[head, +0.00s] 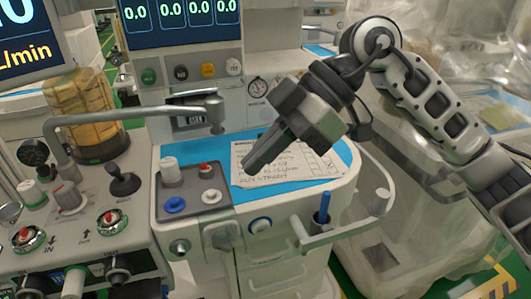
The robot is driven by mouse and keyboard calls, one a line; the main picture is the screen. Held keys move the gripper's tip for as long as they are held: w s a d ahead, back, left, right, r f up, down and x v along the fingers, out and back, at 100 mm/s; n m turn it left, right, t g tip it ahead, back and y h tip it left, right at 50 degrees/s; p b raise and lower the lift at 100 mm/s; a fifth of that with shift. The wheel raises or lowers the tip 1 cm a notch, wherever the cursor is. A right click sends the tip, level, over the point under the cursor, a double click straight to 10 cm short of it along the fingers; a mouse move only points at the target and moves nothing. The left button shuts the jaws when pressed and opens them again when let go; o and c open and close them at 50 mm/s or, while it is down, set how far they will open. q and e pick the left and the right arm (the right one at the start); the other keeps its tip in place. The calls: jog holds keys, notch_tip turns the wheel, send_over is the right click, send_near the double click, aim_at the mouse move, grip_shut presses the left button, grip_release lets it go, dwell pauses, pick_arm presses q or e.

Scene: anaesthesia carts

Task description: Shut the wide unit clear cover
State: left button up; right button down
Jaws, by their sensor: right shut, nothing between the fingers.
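An anaesthesia cart with a blue worktop (338,152) fills the middle of the head view. My right arm comes in from the right, and its gripper (254,166) is shut and empty above a written sheet (300,160) on that worktop. I cannot tell whether the fingertips touch the sheet. I cannot make out for sure which part is the wide unit's clear cover, or whether it is open. A clear canister with yellow filling (84,112) stands on the left. My left gripper is not in view.
A grey panel with knobs (195,190) sits left of the sheet. A grey jointed pipe (130,115) reaches across from the left. A blue pen (325,207) stands at the cart's front right. Clear-wrapped equipment (400,215) stands on the right.

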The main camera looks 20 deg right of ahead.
aim_at(213, 225)
jog(key=x, duration=0.6)
jog(key=shift+s, duration=0.1)
notch_tip(213, 225, down, 3)
jog(key=shift+a+f+b, duration=0.2)
jog(key=shift+b, duration=0.1)
jog(key=shift+f, duration=0.4)
jog(key=shift+a+f, duration=0.1)
